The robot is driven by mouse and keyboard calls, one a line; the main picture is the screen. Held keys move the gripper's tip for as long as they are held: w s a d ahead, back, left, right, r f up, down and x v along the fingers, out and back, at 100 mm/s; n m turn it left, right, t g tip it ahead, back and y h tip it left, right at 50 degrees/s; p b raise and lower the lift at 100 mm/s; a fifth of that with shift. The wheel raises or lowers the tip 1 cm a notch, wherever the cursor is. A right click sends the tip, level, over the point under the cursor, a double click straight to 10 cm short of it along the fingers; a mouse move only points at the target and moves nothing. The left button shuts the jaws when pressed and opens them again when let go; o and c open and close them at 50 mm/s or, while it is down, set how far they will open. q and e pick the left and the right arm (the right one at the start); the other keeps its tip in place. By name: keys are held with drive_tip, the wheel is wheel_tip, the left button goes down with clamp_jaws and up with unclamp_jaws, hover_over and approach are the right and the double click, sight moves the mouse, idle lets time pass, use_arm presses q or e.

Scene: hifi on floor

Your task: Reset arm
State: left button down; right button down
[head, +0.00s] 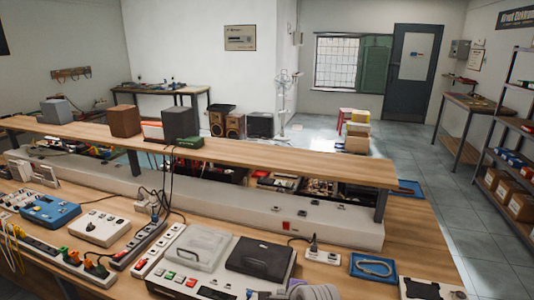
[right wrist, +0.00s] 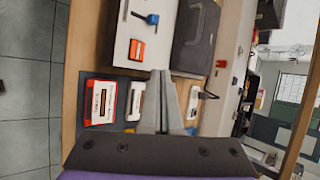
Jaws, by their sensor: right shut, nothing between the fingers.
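My right gripper (right wrist: 160,78) shows in the right wrist view with its two grey fingers pressed together and nothing between them. It is above the workbench, pointing toward the devices on it. In the head view part of my right arm shows at the bottom edge, right of centre, as a grey and purple shape; its fingertips are hard to make out there. My left gripper is in neither view.
The wooden workbench (head: 413,240) holds a black case (head: 260,258), a blue tray (head: 373,267), power strips and several devices. A raised wooden shelf (head: 300,163) runs across it. A red and white box (right wrist: 100,103) lies near the bench edge in the wrist view. Floor (head: 470,215) is clear at right.

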drive_tip(key=s+d+f+n+h, duration=0.1)
drive_tip(key=s+d+n, duration=0.3)
drive_tip(key=s+n, duration=0.2)
drive_tip(key=s+d+f+n+g+h, duration=0.1)
drive_tip(key=s+d+f+n, duration=0.1)
drive_tip(key=s+d+n, duration=0.3)
drive_tip(key=s+d+f+n+g+h, duration=0.1)
drive_tip(key=s+d+f+n, duration=0.1)
drive_tip(key=s+d+n, duration=0.2)
drive_tip(key=s+n, duration=0.3)
drive_tip(key=s, duration=0.5)
drive_tip(key=shift+d, duration=0.25)
drive_tip(key=shift+s, duration=0.1)
